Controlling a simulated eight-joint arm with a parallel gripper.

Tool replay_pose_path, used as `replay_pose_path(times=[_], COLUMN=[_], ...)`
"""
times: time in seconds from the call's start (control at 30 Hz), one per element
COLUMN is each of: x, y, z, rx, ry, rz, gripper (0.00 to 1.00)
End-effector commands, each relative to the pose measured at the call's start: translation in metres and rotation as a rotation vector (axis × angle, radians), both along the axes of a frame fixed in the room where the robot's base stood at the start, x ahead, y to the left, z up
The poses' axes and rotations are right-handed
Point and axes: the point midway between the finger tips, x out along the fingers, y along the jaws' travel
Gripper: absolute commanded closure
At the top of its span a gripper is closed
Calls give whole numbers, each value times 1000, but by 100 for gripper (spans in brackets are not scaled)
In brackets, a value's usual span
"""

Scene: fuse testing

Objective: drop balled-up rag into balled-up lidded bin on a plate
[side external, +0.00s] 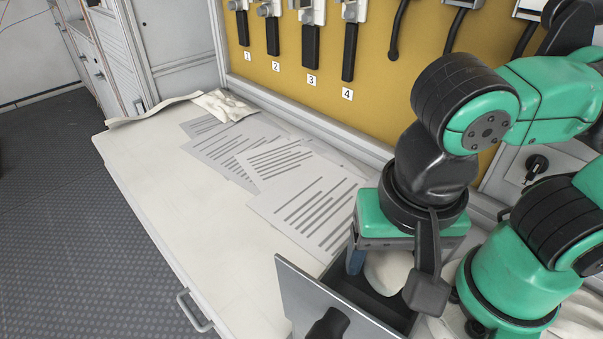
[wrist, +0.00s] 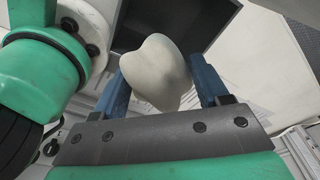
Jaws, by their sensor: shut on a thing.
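The balled-up rag (wrist: 157,72) is an off-white, rounded lump between the two blue fingers of my gripper (wrist: 160,80). The fingers press on it from both sides. In the side external view the rag (side external: 386,272) shows below my green and black wrist, over the dark interior of an open box-like bin (side external: 372,301). A grey panel (side external: 305,298) with a black knob stands upright at the bin's near left side. The dark opening (wrist: 175,22) lies beyond the rag in the wrist view. I cannot tell how far the rag is above the bin's floor. No plate is clearly visible.
Several printed sheets (side external: 292,182) lie on the white worktop (side external: 165,195). A crumpled pale cloth (side external: 222,104) lies at the back left. A yellow panel (side external: 375,100) with numbered black-handled switches stands behind. The left part of the worktop is clear.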

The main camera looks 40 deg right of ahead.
Motion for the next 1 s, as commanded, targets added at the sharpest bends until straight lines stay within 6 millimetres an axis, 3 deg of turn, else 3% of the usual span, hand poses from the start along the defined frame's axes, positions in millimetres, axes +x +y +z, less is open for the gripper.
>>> replay_pose_path(times=[0.03, 0.13, 0.43, 0.8, 1.0], x=[0, 0, 0, -4, -5], y=[0, 0, 1, 5, 5], z=[0, 0, 4, 48, 56], rx=[0, 0, 0, 0, 0], ry=[0, 0, 0, 0, 0], rz=[0, 0, 1, 1, 0], gripper=[27, 0, 0, 0, 0])
